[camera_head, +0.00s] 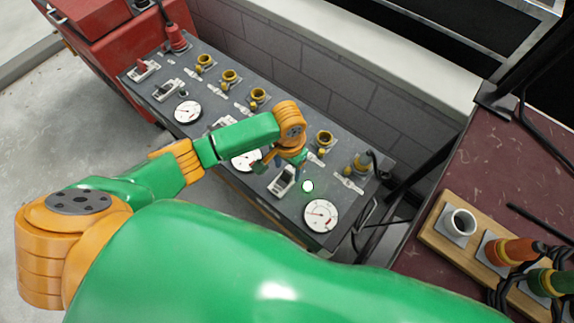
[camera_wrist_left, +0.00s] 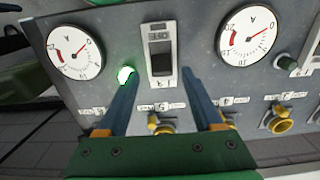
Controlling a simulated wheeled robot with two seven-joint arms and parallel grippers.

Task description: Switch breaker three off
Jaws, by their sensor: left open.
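A grey panel (camera_head: 210,140) carries a row of breaker switches in white frames. My left gripper (camera_head: 272,163) is open over the panel, just behind the rightmost breaker (camera_head: 284,180). In the left wrist view, that breaker (camera_wrist_left: 160,48) has a dark opening and a light lower part. The left gripper's two blue fingers (camera_wrist_left: 160,72) are spread on either side of its lower end, with nothing between them. A lit green lamp (camera_head: 307,186) is beside this breaker; in the left wrist view the lamp (camera_wrist_left: 126,75) touches the left finger's outline. Breaker numbers are unreadable. My right gripper is out of view.
Round white gauges (camera_head: 320,214) stand between the breakers. Yellow sockets (camera_head: 258,95) line the panel's back, before a grey block wall (camera_head: 320,75). A red plug (camera_head: 176,40) is at the far left. A dark red surface (camera_head: 480,150) with a socket board lies right.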

